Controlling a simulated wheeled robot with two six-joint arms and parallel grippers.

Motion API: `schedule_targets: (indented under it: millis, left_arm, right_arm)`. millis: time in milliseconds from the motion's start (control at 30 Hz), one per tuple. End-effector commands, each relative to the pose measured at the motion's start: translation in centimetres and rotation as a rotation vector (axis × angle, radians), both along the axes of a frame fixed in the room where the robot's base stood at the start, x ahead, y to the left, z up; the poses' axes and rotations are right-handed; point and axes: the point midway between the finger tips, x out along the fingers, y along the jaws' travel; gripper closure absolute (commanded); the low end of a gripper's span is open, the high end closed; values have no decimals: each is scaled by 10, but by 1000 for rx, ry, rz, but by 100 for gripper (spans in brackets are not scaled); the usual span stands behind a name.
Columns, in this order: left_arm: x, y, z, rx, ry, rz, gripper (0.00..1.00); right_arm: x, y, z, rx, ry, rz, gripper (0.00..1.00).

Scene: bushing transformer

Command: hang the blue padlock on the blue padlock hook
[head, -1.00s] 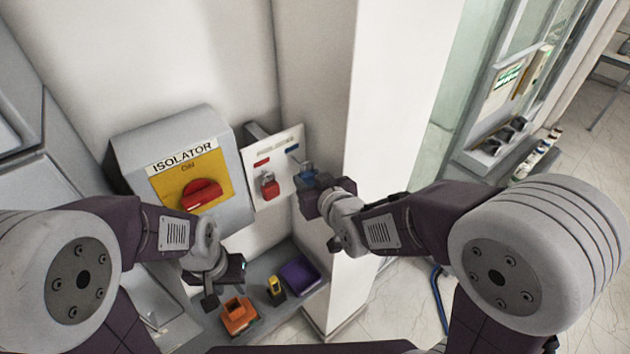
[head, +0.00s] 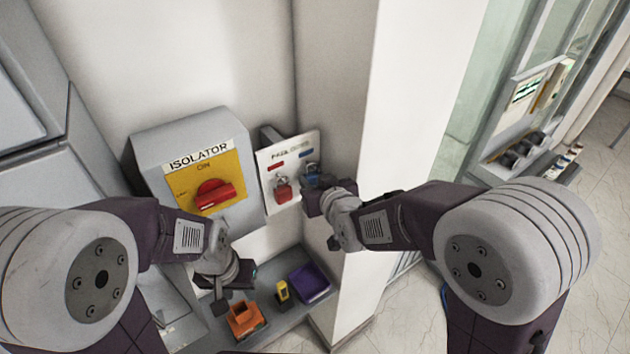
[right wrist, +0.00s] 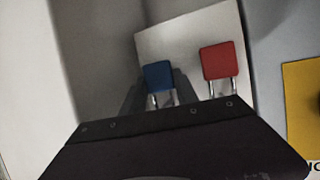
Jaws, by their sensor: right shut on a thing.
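The blue padlock (head: 312,172) is at the right part of the white padlock board (head: 268,175), just below the board's blue label (head: 306,154). My right gripper (head: 316,184) is shut on its body. The right wrist view also shows the blue padlock (right wrist: 158,76) between the fingers, with its shackle pointing down in that picture. The blue hook is hidden, so I cannot tell whether the shackle is around it. A red padlock (head: 283,189) hangs left of it under a red label. My left gripper (head: 240,282) is low, in front of the shelf; its fingers are unclear.
The grey isolator box (head: 150,150) with a red rotary handle (head: 214,195) is left of the board. A white pillar (head: 395,120) stands close on the right. The shelf below holds an orange block (head: 245,318), a yellow-black item (head: 283,292) and a purple tray (head: 309,284).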

Motion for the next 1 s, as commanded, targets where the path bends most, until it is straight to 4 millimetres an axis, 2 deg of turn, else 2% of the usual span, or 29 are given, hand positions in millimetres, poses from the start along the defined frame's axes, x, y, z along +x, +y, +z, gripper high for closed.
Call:
schedule_targets:
  millis: [267,300,367,1000]
  left_arm:
    - [0,0,0,0,0,0,64]
    - [0,0,0,0,0,0,64]
    - [0,0,0,0,0,0,64]
    - [0,0,0,0,0,0,64]
  right_arm:
    - [0,0,1,1,-3,0,100]
    - [0,0,1,1,-3,0,56]
    - [0,0,1,1,-4,0,39]
    - [0,1,1,1,-4,4,39]
